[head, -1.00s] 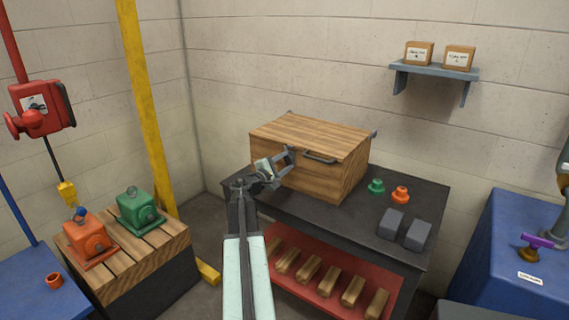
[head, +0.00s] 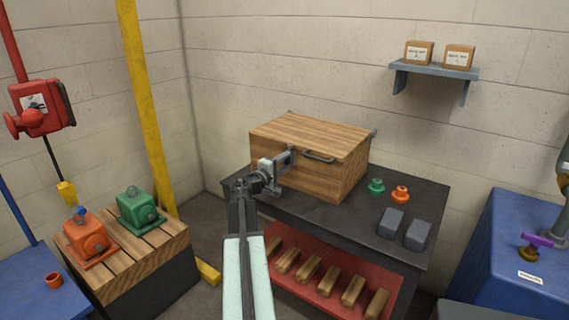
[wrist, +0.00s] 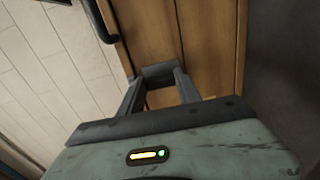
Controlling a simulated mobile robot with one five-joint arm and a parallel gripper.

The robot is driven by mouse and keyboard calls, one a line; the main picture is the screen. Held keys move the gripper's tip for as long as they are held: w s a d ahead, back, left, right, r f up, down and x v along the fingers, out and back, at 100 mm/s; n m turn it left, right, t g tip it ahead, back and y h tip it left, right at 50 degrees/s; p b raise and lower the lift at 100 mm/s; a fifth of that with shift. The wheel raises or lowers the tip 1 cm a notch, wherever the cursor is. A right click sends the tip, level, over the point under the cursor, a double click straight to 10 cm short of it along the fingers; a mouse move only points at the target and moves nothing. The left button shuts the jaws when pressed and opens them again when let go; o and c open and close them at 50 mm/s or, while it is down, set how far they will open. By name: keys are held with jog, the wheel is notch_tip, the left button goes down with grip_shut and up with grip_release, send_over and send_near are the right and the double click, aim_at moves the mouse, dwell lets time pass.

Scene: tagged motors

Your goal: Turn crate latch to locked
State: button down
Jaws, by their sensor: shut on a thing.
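The wooden crate (head: 337,172) stands closed on the dark workbench, with a grey handle (head: 319,157) on its front. My gripper (head: 284,158) is at the left part of the crate's front face. In the wrist view, its two fingers (wrist: 160,88) are shut on a dark grey block (wrist: 161,72), which looks like the crate latch, against the wood. In the head view my gripper hides the latch, and I cannot tell which way it is turned. The handle also shows at the top of the wrist view (wrist: 101,20).
On the bench (head: 337,215), right of the crate, stand a green knob (head: 376,186), an orange knob (head: 400,194) and two grey blocks (head: 391,222). A red lower shelf (head: 333,292) holds several wooden blocks. Green (head: 139,209) and orange (head: 87,240) motors sit on a pallet at left.

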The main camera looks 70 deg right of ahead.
jog(key=shift+s+f, duration=0.1)
jog(key=c, duration=0.8)
grip_release()
jog(key=shift+c, duration=0.2)
jog(key=v, duration=0.8)
